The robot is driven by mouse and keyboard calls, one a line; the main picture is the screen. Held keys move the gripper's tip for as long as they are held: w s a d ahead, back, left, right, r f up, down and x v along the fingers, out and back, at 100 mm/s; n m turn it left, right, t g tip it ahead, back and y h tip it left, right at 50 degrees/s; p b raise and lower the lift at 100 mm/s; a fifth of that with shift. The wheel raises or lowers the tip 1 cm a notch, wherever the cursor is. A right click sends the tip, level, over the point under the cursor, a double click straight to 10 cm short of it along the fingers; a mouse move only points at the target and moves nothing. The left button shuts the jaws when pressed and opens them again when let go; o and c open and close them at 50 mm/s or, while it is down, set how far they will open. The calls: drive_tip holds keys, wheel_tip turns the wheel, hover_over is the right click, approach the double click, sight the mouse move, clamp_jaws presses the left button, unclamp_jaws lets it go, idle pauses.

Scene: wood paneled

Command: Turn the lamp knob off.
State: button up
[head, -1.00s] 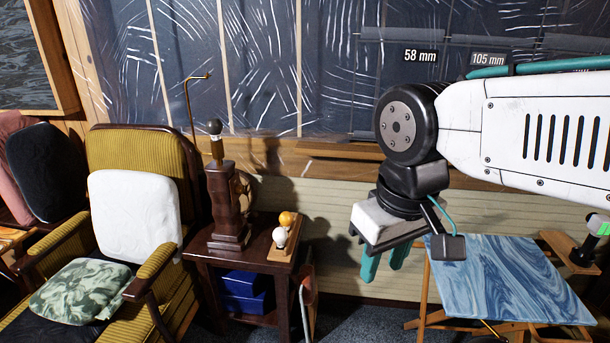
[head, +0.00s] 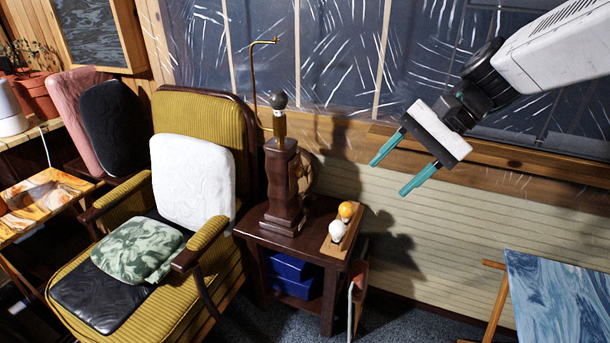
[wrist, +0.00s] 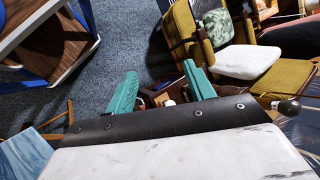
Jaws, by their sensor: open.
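The lamp (head: 283,185) has a dark carved wooden body, a brass neck, a dark round bulb at its top and a thin curved brass rod behind it. It stands upright on a dark side table (head: 255,238) in the head view. I cannot make out its knob. My gripper (head: 388,178) has two teal fingers, spread apart and empty. It hangs in the air to the right of the lamp, pointing down and left, apart from it. In the wrist view the fingers (wrist: 160,70) show spread, and the lamp's dark bulb (wrist: 288,107) appears at the right.
A white and an orange bulb sit on a wooden block (head: 333,243) at the table's right side. A mustard armchair (head: 192,104) with cushions stands left of the lamp. A blue-topped folding table (head: 565,295) is at the lower right. The wall and window sill lie behind.

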drive_tip(key=w+a+f+m+y, duration=0.2)
drive_tip(key=w+a, duration=0.1)
drive_tip(key=w, duration=0.3)
drive_tip(key=w+a+f+m+y, duration=0.2)
drive_tip(key=w+a, duration=0.1)
drive_tip(key=w, duration=0.4)
drive_tip(key=m+t+y, duration=0.4)
drive_tip(key=m, duration=0.4)
approach(303, 174)
drive_tip(key=s+a+r, duration=0.2)
drive_tip(key=s+r, duration=0.6)
drive_tip(key=r, duration=0.1)
drive_tip(key=w+f+m+t+y, duration=0.1)
drive_tip(key=w+f+m+t, duration=0.4)
drive_tip(key=f, duration=0.6)
drive_tip(key=shift+g, duration=0.7)
drive_tip(key=x, duration=0.2)
drive_tip(key=w+x, duration=0.1)
drive_tip(key=x, duration=0.5)
drive_tip(key=shift+w+d+r, duration=0.15)
drive_tip(key=shift+d+r, duration=0.05)
drive_tip(key=shift+r, duration=0.05)
drive_tip(key=c, duration=1)
